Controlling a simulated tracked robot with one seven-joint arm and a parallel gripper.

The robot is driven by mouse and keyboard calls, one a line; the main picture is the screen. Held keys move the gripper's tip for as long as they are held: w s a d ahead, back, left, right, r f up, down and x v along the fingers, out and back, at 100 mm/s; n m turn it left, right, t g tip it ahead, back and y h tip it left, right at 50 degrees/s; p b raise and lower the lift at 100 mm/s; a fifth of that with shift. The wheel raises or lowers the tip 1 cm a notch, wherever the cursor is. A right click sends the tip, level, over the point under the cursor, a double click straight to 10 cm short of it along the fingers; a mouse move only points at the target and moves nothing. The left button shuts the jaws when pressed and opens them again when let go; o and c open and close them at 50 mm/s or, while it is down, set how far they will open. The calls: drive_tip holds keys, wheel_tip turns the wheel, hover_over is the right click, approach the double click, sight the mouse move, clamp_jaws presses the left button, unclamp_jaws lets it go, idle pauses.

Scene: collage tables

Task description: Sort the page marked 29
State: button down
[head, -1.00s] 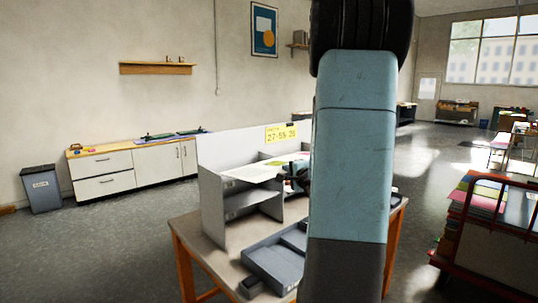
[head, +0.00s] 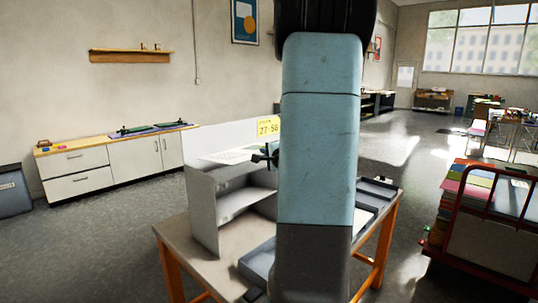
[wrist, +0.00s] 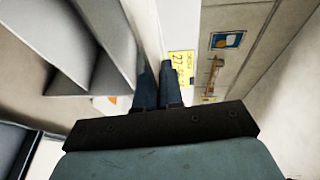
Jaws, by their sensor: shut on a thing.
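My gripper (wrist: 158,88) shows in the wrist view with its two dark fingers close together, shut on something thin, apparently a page. In the head view the gripper (head: 266,157) is a small dark shape beside the top of the grey sorter (head: 205,212), partly behind my arm. A pale sheet (head: 232,156) shows at the sorter's top, just left of the gripper. I cannot read a number on it, nor tell whether it rests on the sorter. A yellow label (head: 268,127) on the white back panel starts with 27; the rest is partly hidden. It also shows in the wrist view (wrist: 182,66).
The sorter stands on a wooden-legged table (head: 172,229) with a grey tray (head: 258,262) in front, partly behind my arm. A red cart (head: 480,235) with coloured sheets stands at the right. A white cabinet (head: 85,170) lines the left wall. Floor between is open.

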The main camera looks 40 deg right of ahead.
drive_tip(key=shift+w+a+f, duration=0.1)
drive_tip(key=shift+w, duration=0.5)
drive_tip(key=shift+w+a+f, duration=0.1)
drive_tip(key=shift+w, duration=0.45)
wheel_tip(320, 180, down, 8)
drive_tip(key=s, duration=0.1)
drive_tip(key=shift+s+d+r, duration=0.15)
drive_tip(key=shift+s+r, duration=0.05)
drive_tip(key=shift+r, duration=0.05)
drive_tip(key=c, duration=1.2)
unclamp_jaws()
drive_tip(key=shift+s, duration=0.1)
